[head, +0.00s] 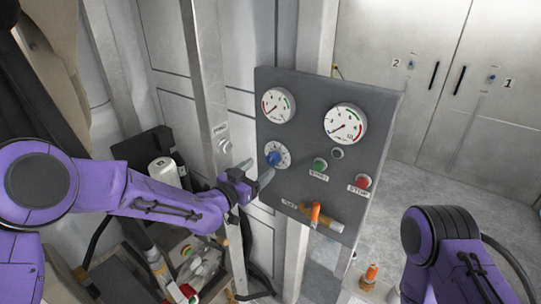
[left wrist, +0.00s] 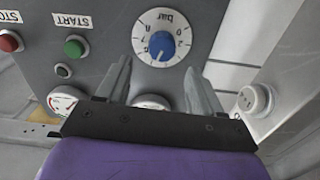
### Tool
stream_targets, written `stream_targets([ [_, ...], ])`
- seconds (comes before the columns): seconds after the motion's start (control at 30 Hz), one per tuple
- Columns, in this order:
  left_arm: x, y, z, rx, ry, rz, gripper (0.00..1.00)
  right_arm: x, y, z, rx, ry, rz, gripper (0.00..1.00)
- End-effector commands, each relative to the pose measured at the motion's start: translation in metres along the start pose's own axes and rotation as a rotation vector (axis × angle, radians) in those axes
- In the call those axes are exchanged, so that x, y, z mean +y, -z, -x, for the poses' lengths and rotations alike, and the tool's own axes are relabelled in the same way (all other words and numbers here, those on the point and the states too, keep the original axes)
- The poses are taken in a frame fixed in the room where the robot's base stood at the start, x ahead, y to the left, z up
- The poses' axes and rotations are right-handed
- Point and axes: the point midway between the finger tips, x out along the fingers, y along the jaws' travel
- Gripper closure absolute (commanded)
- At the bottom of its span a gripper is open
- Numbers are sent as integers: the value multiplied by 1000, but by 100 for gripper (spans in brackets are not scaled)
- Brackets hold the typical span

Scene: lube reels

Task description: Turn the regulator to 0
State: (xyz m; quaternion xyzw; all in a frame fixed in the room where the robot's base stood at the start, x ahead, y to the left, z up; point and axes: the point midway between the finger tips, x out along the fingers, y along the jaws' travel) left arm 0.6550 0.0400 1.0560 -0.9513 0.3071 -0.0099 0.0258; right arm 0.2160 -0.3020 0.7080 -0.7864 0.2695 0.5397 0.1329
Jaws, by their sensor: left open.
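The regulator is a blue knob (head: 273,158) on a white round scale, on the left part of the grey panel (head: 330,90). In the left wrist view the knob (left wrist: 162,45) shows upside down with "bar" and numbers around it. I cannot tell surely which number it points to. My left gripper (head: 258,170) is open and empty, in front of the panel near the knob. In the left wrist view its two fingers (left wrist: 159,66) point toward the knob, one on each side of its lower part, apparently apart from it. My right gripper is out of view; only my right arm shows.
Two gauges (head: 278,105) (head: 345,123) sit above the knob. A green START button (head: 319,164) and red STOP button (head: 362,181) are to its right. An orange-handled valve (head: 315,214) is below. A metal post (head: 207,90) with a round fitting stands left of the panel.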

Motion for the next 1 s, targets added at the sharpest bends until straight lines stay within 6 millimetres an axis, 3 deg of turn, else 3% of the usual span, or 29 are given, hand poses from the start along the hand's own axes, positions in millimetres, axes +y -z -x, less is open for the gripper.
stream_targets([
  [0.1, 0, 3, -28, -1, -1, 0, 33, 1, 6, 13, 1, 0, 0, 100],
  [0.3, 1, 1, -57, -1, -2, 2, 33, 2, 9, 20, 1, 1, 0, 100],
  [0.63, 2, 0, -63, 0, -4, 1, 33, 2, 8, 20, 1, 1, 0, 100],
  [0.67, 2, 0, -63, 0, -4, 1, 40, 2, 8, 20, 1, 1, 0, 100],
  [0.8, 2, 0, -63, 0, -4, 1, 86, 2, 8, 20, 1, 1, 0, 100],
  [0.83, 2, 0, -63, 0, -4, 1, 89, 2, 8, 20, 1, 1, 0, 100],
  [1.0, 2, 1, -63, 1, -3, 2, 89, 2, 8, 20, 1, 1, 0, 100],
])
